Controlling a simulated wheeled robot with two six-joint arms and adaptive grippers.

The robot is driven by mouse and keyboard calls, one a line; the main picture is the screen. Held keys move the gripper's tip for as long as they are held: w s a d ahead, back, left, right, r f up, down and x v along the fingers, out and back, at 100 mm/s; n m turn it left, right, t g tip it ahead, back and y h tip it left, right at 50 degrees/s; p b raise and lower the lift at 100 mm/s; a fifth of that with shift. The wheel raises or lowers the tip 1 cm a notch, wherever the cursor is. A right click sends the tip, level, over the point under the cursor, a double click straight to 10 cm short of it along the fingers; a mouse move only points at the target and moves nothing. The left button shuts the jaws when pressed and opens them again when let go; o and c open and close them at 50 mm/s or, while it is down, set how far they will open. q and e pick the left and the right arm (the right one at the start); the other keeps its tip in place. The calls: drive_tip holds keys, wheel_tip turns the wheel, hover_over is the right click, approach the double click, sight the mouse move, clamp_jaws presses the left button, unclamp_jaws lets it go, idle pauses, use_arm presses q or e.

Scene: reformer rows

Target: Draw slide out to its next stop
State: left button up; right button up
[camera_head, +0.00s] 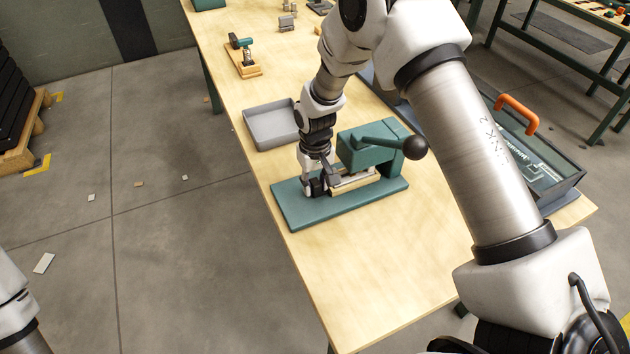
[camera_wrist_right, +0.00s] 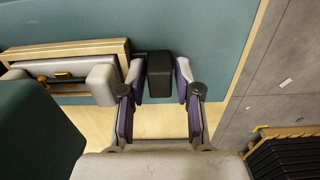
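The teal fixture (camera_head: 362,150) stands on a teal base plate (camera_head: 335,216) on the table. Its slide (camera_head: 352,183) is a pale bar that sticks out to the left from under the body. In the right wrist view the slide (camera_wrist_right: 60,55) has a tan frame with light grey blocks. A black block-shaped grip (camera_wrist_right: 160,73) sits at its outer end. My left gripper is out of view.
A lever with a black ball (camera_head: 414,147) juts from the fixture's right side. A grey tray (camera_head: 271,126) is behind it to the left. A glass-topped case with an orange handle (camera_head: 517,114) stands at the right. The table's front is clear.

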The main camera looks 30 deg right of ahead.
drive_tip(key=shift+s+r, duration=0.1)
drive_tip(key=shift+s, duration=0.05)
clamp_jaws()
drive_tip(key=shift+a, duration=1.3)
unclamp_jaws()
drive_tip(key=shift+w+d, duration=0.15)
drive_tip(key=shift+w, duration=0.15)
wheel_tip(320, 180, up, 12)
drive_tip(key=shift+f, duration=0.2)
